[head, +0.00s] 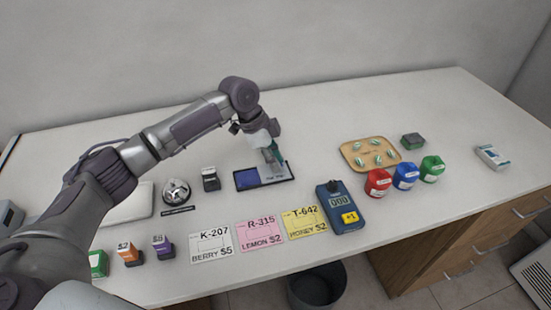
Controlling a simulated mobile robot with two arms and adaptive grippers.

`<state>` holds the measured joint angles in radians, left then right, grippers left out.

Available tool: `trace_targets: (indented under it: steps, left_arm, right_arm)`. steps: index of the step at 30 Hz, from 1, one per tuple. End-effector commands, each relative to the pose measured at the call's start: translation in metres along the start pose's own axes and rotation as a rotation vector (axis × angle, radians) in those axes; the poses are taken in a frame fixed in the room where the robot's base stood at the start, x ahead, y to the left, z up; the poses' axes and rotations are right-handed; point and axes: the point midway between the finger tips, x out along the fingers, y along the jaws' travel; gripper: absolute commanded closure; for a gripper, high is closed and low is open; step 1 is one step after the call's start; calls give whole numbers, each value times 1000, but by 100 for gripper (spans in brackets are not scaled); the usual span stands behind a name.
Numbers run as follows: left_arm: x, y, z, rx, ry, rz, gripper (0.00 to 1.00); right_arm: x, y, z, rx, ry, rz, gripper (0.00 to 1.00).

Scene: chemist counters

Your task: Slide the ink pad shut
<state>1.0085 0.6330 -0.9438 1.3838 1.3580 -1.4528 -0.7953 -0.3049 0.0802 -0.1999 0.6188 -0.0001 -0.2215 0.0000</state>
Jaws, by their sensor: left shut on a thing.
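The ink pad (247,180) lies on the counter near the middle, a flat dark rectangular case. Its left part shows a blue surface, and its right part is covered by a darker sliding lid (275,179) with small lettering. My left gripper (274,161) reaches down from above onto the right part of the pad and is shut on the lid. The fingers hide some of the pad's far right part. My right gripper is out of view.
A small stamp (210,179) and a round silver bell (176,191) stand left of the pad. Price cards, including a pink one (261,235), and a blue counter device (341,206) lie in front. A wooden tray (348,157) is at right. The counter behind is clear.

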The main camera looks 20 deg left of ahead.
Motion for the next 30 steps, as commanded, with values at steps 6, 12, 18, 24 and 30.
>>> trace_targets:
  steps: [6,12,18,24,30]
  left_arm:
    - [0,0,0,0,0,0,100]
    - [-9,7,13,-4,-1,3,100]
    - [-23,23,49,-4,-3,5,100]
    - [-26,28,62,0,-2,3,100]
    - [-24,28,62,-1,-5,3,100]
  right_arm:
    - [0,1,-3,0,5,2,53]
    - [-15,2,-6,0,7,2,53]
    - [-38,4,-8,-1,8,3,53]
    - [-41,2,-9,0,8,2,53]
    - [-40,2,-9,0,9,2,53]
